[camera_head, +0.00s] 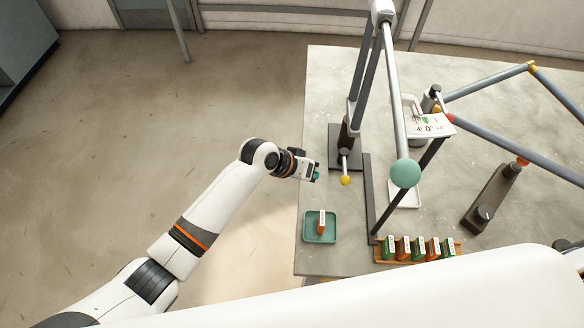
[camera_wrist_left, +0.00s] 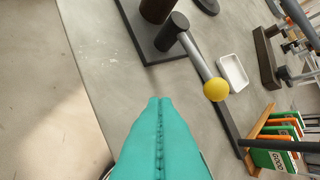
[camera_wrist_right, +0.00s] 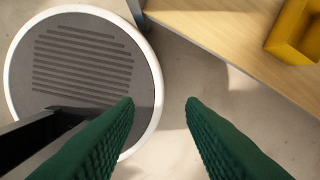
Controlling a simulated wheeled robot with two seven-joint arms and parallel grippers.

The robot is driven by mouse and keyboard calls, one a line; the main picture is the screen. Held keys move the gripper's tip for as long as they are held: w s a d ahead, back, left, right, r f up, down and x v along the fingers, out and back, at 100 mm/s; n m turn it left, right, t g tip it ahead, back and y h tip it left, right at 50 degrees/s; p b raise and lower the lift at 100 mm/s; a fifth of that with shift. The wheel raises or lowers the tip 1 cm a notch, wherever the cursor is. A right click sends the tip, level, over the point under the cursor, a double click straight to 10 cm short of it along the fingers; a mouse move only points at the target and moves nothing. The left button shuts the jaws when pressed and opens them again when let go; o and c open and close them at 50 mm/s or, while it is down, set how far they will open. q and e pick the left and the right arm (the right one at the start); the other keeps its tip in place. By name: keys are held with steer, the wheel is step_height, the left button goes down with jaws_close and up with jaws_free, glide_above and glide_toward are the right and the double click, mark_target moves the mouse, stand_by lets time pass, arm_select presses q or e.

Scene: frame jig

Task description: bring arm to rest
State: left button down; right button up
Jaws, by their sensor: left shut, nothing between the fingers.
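My left arm comes in from the left in the head view. Its gripper (camera_head: 316,175) is over the left edge of the grey table, left of the jig's dark base plate. In the left wrist view the teal fingers of the left gripper (camera_wrist_left: 158,103) are pressed together with nothing between them. The yellow ball on a grey lever (camera_wrist_left: 216,89) is ahead and to the right, apart from the fingers. In the right wrist view the green fingers of my right gripper (camera_wrist_right: 159,102) are spread wide and empty. The right gripper is not visible in the head view.
A green tray (camera_head: 309,238) holding an orange-and-white block is near the table's left edge. A wooden rack (camera_head: 381,256) holds several cards. Jig bars and a green ball (camera_head: 405,173) stand over the table. A yellow bin (camera_wrist_right: 283,45) rests on a wooden surface. Floor left is clear.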

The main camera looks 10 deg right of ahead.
arm_select(q)
steer(key=s+a+r, duration=0.2)
steer(key=a+r, duration=0.1)
steer(key=r, duration=0.3)
steer(key=shift+s+a+b, duration=0.25)
steer(key=shift+s+b, duration=0.05)
steer(key=shift+b, duration=0.15)
arm_select(e)
steer(key=shift+s+d+f, duration=0.15)
steer(key=shift+d+f, duration=0.35)
steer(key=shift+f, duration=0.15)
